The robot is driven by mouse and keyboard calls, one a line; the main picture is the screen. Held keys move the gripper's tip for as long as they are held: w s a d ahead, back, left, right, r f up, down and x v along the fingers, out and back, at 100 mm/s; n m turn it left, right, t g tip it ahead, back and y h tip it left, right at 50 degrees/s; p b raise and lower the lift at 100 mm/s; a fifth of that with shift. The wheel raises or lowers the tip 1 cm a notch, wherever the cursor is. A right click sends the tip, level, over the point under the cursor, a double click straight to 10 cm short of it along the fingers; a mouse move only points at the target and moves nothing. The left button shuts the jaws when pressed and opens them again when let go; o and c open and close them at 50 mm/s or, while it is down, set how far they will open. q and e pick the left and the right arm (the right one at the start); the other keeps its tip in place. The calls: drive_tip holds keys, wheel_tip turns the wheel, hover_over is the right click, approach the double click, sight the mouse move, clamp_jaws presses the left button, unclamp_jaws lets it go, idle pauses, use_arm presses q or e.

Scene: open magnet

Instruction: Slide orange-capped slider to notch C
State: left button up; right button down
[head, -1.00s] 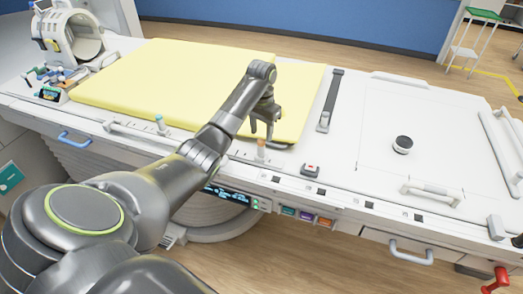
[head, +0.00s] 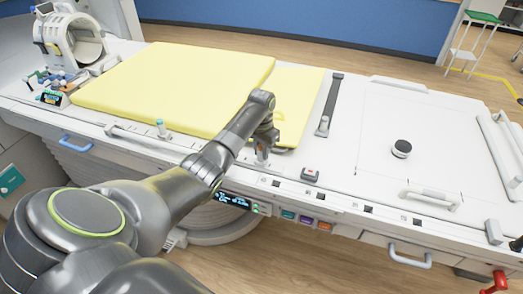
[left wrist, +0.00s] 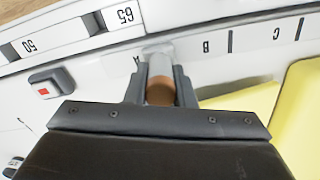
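The orange-capped slider (left wrist: 160,88) stands in the rail at the table's front edge, with a pale grey stem below its orange-brown cap. In the left wrist view it sits beside the letter A (left wrist: 136,60), where its scale mark is hidden. Notch B (left wrist: 229,40) and notch C (left wrist: 299,28) lie farther right in that view, with the lettering upside down. My left gripper (left wrist: 160,92) has a finger close against each side of the cap and appears shut on it. In the head view my left gripper (head: 263,150) covers most of the slider. My right gripper is not in view.
A yellow pad (head: 165,85) lies behind the rail. A small box with a red button (head: 310,174) is right of my gripper. A black-topped knob (head: 401,148) and a white handle (head: 430,197) are farther right.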

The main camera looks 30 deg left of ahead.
use_arm(q)
clamp_jaws()
drive_tip(key=shift+a, duration=0.15)
drive_tip(key=a, duration=0.3)
drive_tip(key=s+a+p, duration=0.1)
drive_tip(key=a, duration=0.1)
drive_tip(key=s+a, duration=0.1)
drive_tip(key=a, duration=0.2)
drive_tip(key=shift+a, duration=0.3)
drive_tip(key=a, duration=0.3)
drive_tip(key=s+a+b, duration=0.1)
drive_tip(key=a, duration=0.1)
drive_tip(key=s+a, duration=0.1)
drive_tip(key=a, duration=0.2)
drive_tip(key=shift+s+a, duration=0.1)
drive_tip(key=shift+a, duration=0.25)
drive_tip(key=o, duration=0.7)
unclamp_jaws()
drive_tip(key=shift+d, duration=0.1)
drive_tip(key=shift+c, duration=0.2)
